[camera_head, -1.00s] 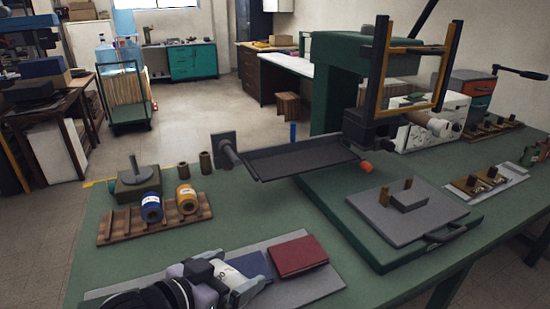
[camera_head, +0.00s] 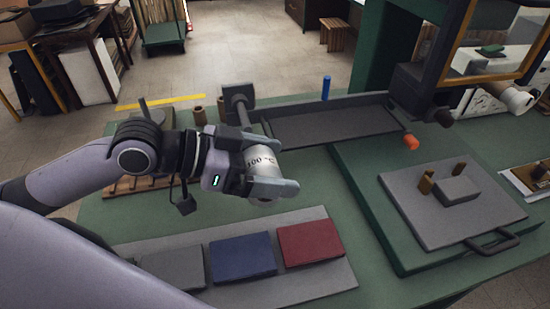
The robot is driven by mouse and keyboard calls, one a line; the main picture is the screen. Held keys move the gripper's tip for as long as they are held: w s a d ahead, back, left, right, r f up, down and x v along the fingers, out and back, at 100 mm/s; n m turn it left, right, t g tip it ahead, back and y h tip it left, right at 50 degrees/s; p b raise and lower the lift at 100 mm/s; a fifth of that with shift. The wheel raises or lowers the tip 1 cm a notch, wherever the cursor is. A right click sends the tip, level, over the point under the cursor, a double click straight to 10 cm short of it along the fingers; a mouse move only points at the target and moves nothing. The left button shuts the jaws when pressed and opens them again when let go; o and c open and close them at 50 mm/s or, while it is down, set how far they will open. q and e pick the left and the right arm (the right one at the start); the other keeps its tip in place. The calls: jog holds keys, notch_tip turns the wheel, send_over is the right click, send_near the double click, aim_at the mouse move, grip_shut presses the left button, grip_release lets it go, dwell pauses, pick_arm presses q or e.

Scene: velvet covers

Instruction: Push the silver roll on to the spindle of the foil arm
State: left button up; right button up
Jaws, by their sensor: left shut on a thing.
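My left gripper (camera_head: 272,187) is shut on the silver roll (camera_head: 262,162), which has dark print on its side. It holds the roll above the green table, in front of the dark tray. The fingers hide part of the roll. A dark rod with a square end plate (camera_head: 238,96) stands behind the gripper; its lower part is partly hidden. Another dark stub (camera_head: 437,116) sticks out below the yellow-edged frame on the right. I cannot tell for sure which one is the foil arm's spindle. The roll appears apart from both. My right gripper is not in view.
Grey, blue (camera_head: 243,258) and red (camera_head: 310,243) blocks lie on a grey mat in front. A grey plate (camera_head: 425,205) with small pegs sits on a green base at right.

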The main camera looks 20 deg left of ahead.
pick_arm(q)
jog(key=shift+w+a, duration=0.5)
jog(key=shift+w, duration=0.15)
jog(key=w+a+b, duration=0.2)
jog(key=w, duration=0.1)
jog(key=shift+w+a+f, duration=0.2)
jog(key=shift+w+a, duration=0.05)
jog(key=shift+a, duration=0.05)
dwell(0.7)
jog(key=shift+a, duration=0.1)
dwell(0.4)
jog(key=shift+w+a, duration=0.15)
jog(key=shift+w, duration=0.1)
jog(key=shift+s+p, duration=0.15)
jog(key=shift+p, duration=0.15)
jog(key=shift+s+d, duration=0.3)
jog(key=shift+d, duration=0.05)
